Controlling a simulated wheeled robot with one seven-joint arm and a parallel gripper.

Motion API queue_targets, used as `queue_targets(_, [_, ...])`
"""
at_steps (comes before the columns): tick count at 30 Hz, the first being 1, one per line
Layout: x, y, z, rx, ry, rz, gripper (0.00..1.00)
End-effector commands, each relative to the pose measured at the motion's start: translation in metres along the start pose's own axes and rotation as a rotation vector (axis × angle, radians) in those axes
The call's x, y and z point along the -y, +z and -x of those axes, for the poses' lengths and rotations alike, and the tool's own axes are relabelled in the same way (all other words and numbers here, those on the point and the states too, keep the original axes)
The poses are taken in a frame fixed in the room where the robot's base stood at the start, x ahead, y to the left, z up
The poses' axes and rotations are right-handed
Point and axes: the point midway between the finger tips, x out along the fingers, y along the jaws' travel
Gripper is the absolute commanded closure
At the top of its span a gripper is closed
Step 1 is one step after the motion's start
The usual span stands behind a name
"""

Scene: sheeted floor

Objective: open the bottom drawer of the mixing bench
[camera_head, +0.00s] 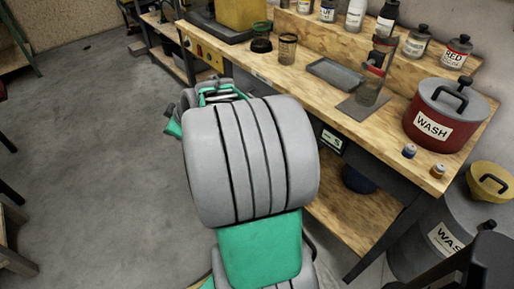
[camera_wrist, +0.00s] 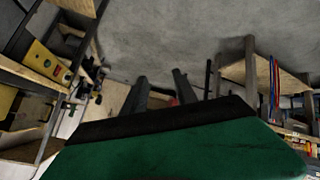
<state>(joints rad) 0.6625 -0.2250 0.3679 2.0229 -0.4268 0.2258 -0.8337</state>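The mixing bench (camera_head: 290,72) has a wooden top on a dark frame and runs diagonally across the right half of the head view. A grey panel (camera_head: 245,80) shows under its front edge, partly behind my arm. I cannot tell whether it belongs to a drawer. The bottom drawer and its handle are not clearly seen; my grey and green arm covers much of the bench's front. In the wrist view, my gripper's two dark fingers (camera_wrist: 160,91) stand apart with nothing seen between them. In the head view its fingertips are hidden behind my arm.
A red WASH pot (camera_head: 435,120), a grey tray (camera_head: 335,74), jars and bottles stand on the bench. A WASH drum (camera_head: 425,245) stands on the floor at right. A yellow control panel (camera_head: 208,54) is at the bench's far end. The floor (camera_head: 90,150) at left is clear.

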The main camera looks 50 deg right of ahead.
Motion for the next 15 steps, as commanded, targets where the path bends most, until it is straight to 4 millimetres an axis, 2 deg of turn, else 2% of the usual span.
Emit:
queue_targets(1, [-0.017,0.061,-0.05,-0.026,0.056,0.02,0.66])
queue_targets(2, [-0.033,0.084,-0.065,-0.05,0.096,0.046,0.66])
queue_targets(3, [-0.053,0.117,-0.083,-0.078,0.155,0.079,0.66])
queue_targets(5, [-0.084,0.17,-0.104,-0.108,0.256,0.124,0.66])
queue_targets(6, [-0.102,0.206,-0.113,-0.118,0.326,0.151,0.66])
queue_targets(9, [-0.137,0.285,-0.12,-0.12,0.491,0.207,0.66])
queue_targets(12, [-0.158,0.338,-0.114,-0.102,0.61,0.241,0.66])
queue_targets(15, [-0.167,0.359,-0.108,-0.089,0.666,0.26,0.66])
